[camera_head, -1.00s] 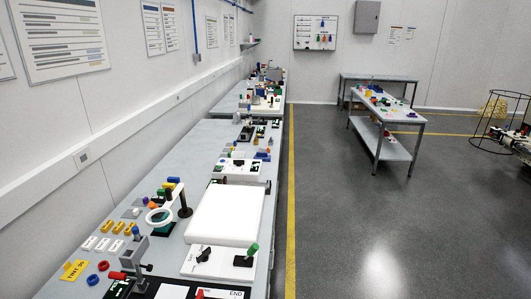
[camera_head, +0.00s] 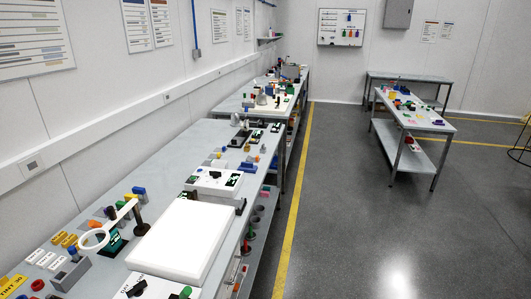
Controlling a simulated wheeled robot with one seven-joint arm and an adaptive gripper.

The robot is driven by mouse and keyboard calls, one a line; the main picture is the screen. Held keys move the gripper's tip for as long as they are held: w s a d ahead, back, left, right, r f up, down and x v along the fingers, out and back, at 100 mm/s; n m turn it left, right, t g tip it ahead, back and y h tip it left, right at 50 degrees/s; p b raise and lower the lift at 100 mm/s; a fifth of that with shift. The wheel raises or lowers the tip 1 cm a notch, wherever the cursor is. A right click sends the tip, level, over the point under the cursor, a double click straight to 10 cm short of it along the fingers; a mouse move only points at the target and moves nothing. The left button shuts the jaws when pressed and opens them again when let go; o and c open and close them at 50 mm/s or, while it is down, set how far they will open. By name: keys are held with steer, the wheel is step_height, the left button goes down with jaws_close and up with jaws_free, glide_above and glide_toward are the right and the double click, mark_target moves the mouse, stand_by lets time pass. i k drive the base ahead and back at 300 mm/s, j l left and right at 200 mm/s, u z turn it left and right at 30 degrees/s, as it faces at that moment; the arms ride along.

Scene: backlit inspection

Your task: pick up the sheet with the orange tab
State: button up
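I cannot make out a sheet with an orange tab in the head view. A large white flat panel (camera_head: 180,238) lies on the long grey bench at the left; no orange tab shows on it. A small orange piece (camera_head: 97,223) lies left of the panel, too small to identify. A yellow card with black lettering (camera_head: 12,284) lies at the bench's near left corner, partly cut off by the frame. My gripper is not in view.
A white ring magnifier (camera_head: 95,238) stands beside the panel. The long bench (camera_head: 125,165) carries several small coloured parts. A side table (camera_head: 416,124) with small items stands at the right. Grey floor (camera_head: 360,220) is clear between them, with a yellow line (camera_head: 292,215) along the bench.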

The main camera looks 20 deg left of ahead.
mark_target(250, 158)
steer(key=i+u, duration=0.15)
steer(key=i, duration=0.55)
steer(key=i+l+u, duration=0.15)
steer(key=i, duration=0.55)
steer(key=i+l+u, duration=0.1)
steer(key=i, duration=0.55)
steer(key=i+j+u, duration=0.3)
steer(key=i+u, duration=0.15)
steer(key=i, duration=0.15)
steer(key=i+j+u, duration=0.1)
steer(key=i+u, duration=0.35)
steer(key=i, duration=0.2)
